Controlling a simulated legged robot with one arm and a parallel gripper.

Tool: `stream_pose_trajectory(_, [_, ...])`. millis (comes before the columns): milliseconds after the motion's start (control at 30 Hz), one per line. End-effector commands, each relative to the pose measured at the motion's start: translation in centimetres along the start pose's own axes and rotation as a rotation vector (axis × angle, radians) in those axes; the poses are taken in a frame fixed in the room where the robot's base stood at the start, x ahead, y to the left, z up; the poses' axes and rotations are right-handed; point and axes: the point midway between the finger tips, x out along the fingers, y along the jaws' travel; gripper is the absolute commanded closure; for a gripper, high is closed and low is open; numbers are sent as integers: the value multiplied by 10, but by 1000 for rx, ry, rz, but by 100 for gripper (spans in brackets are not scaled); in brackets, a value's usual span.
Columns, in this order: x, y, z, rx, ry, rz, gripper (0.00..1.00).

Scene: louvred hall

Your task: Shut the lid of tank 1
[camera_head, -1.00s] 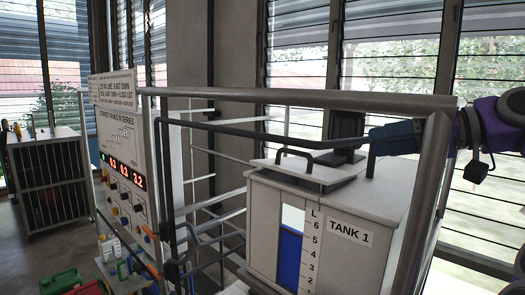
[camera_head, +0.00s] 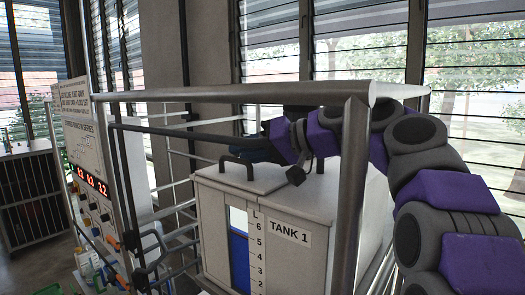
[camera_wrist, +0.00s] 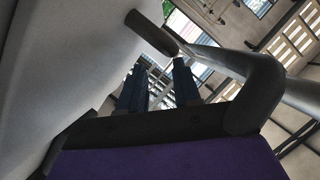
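Tank 1 (camera_head: 310,238) is a white box with a level scale and a blue strip on its front. Its pale lid (camera_head: 268,178) lies over the front of the top, with a black handle (camera_head: 236,163) near its left edge. Whether it is fully seated cannot be told. My gripper (camera_head: 250,150) reaches in from the right, low over the top and just behind the lid handle; contact cannot be judged. In the wrist view the two dark blue fingers (camera_wrist: 160,75) stand apart with nothing seen between them, beside a large pale surface.
A grey pipe frame (camera_head: 230,94) runs above and in front of the tank, and its upright (camera_head: 350,190) stands close by my arm. A panel with red digits (camera_head: 90,180) is at left, with a dark cage-like cabinet (camera_head: 35,195) beyond. Louvred windows line the back.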

Motion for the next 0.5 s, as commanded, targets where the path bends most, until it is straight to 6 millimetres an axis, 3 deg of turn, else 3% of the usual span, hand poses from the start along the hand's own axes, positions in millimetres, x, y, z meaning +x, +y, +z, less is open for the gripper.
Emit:
stream_pose_trajectory(67, [2, -6, 7, -5, -16, -3, 62])
stream_pose_trajectory(333, [-26, 8, 0, 2, 0, -18, 63])
stream_pose_trajectory(500, [-30, 10, -1, 4, 2, -19, 79])
